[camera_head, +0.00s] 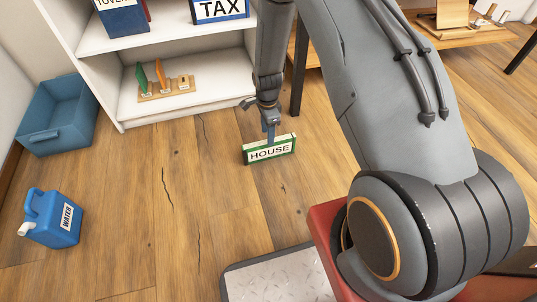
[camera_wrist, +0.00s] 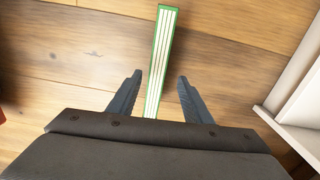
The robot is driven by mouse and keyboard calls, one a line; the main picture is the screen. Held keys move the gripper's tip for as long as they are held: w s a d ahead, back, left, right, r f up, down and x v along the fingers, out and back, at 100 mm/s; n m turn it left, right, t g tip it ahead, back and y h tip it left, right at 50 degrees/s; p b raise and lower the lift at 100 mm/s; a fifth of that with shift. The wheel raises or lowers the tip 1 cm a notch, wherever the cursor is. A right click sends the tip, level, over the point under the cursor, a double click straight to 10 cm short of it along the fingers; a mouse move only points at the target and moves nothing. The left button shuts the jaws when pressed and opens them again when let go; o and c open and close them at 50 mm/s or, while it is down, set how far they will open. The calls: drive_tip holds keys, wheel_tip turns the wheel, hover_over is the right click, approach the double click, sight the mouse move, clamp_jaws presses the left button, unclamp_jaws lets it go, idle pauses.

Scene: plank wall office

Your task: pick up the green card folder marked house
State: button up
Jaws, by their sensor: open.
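The green folder (camera_head: 269,151) has a white label reading HOUSE and stands on its long edge on the wooden floor, in front of the white shelf. In the wrist view the folder (camera_wrist: 163,55) shows from above as a narrow strip with a green border and pale page edges. My gripper (camera_head: 270,133) is right above the folder, pointing down. In the wrist view its two open fingers (camera_wrist: 158,80) lie on either side of the strip, with a gap on each side. The near end of the folder is hidden behind my gripper body.
A white shelf (camera_head: 108,90) stands behind, with a blue TAX binder (camera_head: 219,10) and a small wooden rack (camera_head: 166,90) holding cards. A blue crate (camera_head: 57,122) and a blue WATER can (camera_head: 52,218) are at the left. A wooden table (camera_head: 462,38) is at upper right. Floor left of the folder is clear.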

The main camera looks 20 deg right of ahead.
sight(269, 148)
wheel_tip(269, 148, down, 4)
drive_tip(key=shift+w+r+b, duration=0.1)
drive_tip(key=shift+w+b, duration=0.05)
drive_tip(key=shift+b, duration=0.55)
drive_tip(key=f+b, duration=0.2)
drive_tip(key=f, duration=0.1)
drive_tip(key=f+b, duration=0.1)
drive_tip(key=shift+s+d+f, duration=0.2)
drive_tip(key=shift+s+f, duration=0.15)
drive_tip(key=shift+s, duration=0.05)
drive_tip(key=shift+f+b, duration=0.4)
drive_tip(key=shift+f, duration=0.05)
clamp_jaws()
